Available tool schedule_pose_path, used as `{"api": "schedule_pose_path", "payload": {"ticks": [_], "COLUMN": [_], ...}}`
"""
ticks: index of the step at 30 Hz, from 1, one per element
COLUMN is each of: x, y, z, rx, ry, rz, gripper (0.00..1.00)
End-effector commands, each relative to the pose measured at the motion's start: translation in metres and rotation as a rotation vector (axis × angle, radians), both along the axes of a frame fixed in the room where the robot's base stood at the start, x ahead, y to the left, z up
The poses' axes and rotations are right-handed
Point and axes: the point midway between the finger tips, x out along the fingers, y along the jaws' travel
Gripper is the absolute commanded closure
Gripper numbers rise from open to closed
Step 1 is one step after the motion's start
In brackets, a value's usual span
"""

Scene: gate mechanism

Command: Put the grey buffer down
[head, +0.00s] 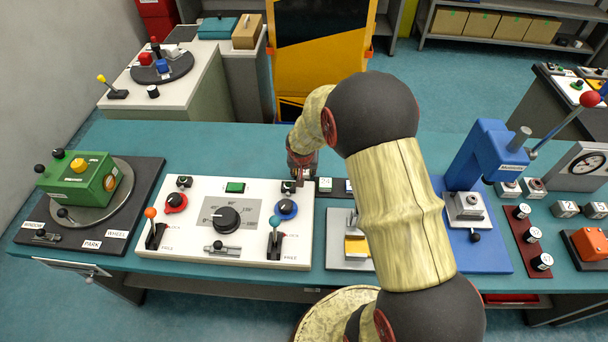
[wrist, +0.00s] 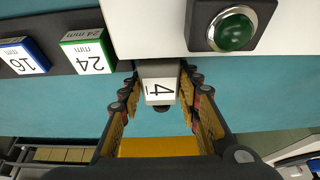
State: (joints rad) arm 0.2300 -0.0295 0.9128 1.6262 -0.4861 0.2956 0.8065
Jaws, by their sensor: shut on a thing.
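My gripper (head: 302,170) is at the back right corner of the white control panel, in the head view. In the wrist view my gripper (wrist: 159,82) has its two yellow-padded fingers on either side of a small grey block, the grey buffer (wrist: 161,72), with a white label that reads 4. The gripper is shut on it. The block sits beside the edge of the white panel (wrist: 140,28), over the teal bench top. I cannot tell whether its underside touches the bench. In the head view the block is mostly hidden by the gripper.
Blocks labelled 24 mm (wrist: 88,50) and 16 mm (wrist: 24,56) stand on a dark strip beside the buffer. A blue press (head: 488,165) stands to the right. Bare teal bench (head: 235,145) lies behind the panel.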

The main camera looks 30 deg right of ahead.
Motion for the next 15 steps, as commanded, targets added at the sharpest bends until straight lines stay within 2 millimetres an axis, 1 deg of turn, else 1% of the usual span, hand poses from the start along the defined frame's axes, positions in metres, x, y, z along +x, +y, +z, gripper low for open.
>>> {"api": "schedule_pose_path", "payload": {"ticks": [2, 11, 15], "x": [0.0000, 0.0000, 0.0006], "y": [0.0000, 0.0000, -0.0001], "z": [0.0000, 0.0000, 0.0008], "rx": [0.000, 0.000, 0.000], "ry": [0.000, 0.000, -0.002], "rz": [0.000, 0.000, 0.000], "gripper": [0.83, 1.00, 1.00]}}
